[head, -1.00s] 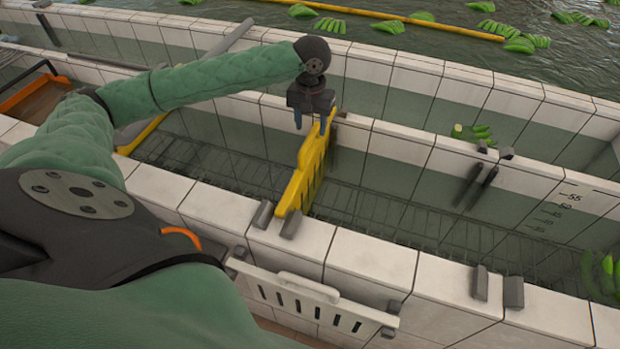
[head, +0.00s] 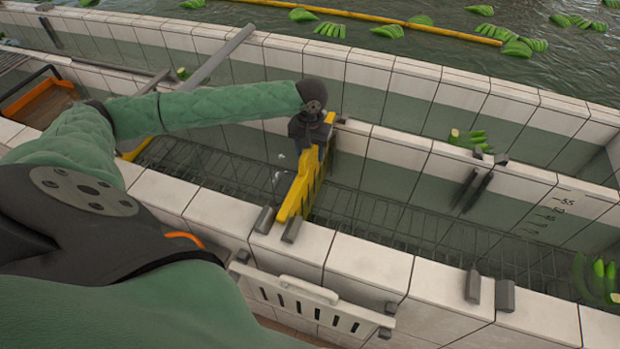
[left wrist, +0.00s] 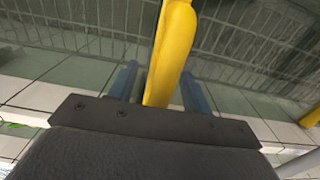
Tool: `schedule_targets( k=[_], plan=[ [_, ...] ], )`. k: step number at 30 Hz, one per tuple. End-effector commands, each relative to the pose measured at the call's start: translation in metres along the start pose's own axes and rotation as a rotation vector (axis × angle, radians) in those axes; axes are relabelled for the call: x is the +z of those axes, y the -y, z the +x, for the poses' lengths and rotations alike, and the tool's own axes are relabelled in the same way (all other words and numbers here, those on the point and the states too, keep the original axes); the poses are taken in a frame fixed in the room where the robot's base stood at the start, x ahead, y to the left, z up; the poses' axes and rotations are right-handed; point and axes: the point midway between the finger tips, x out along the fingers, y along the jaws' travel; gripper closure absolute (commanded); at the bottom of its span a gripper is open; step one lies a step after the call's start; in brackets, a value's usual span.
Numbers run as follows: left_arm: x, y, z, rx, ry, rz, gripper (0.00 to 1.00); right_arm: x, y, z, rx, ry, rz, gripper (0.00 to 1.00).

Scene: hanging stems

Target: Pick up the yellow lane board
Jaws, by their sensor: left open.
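The yellow lane board (head: 298,188) stands upright across the narrow water channel, its near end between dark guide posts on the near tiled wall and its far end at the middle wall. My left gripper (head: 311,134) is over the far part of the board, pointing down. In the left wrist view, its blue fingers (left wrist: 160,88) are open, one on each side of the yellow board (left wrist: 170,50). I cannot tell whether either finger touches it. The fingertips are hidden in the head view. My right gripper is not in view.
A white slotted board (head: 300,302) hangs on the near wall's outer side. Empty guide posts (head: 490,290) stand further right. Green banana bunches (head: 468,137) float in the channels. An orange-rimmed tray (head: 38,98) is at the left.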

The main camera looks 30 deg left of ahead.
Motion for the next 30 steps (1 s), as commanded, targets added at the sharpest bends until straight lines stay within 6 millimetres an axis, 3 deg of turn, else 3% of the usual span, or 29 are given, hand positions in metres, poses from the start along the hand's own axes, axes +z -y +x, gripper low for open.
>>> schedule_targets(
  k=[4,11,20,26,30],
  plan=[
    [0.000,0.000,0.000,0.000,0.000,0.000,0.55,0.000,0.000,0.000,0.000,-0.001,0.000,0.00],
    [0.000,0.000,0.000,0.000,0.000,0.000,1.00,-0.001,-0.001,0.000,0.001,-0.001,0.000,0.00],
    [0.000,0.000,-0.002,0.001,-0.001,0.000,1.00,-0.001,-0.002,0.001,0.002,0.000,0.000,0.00],
    [-0.001,0.000,-0.018,0.001,-0.003,-0.001,1.00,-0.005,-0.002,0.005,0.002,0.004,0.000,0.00],
    [-0.002,0.000,-0.044,0.002,-0.006,0.000,1.00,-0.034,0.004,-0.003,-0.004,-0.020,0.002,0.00]
  ],
)
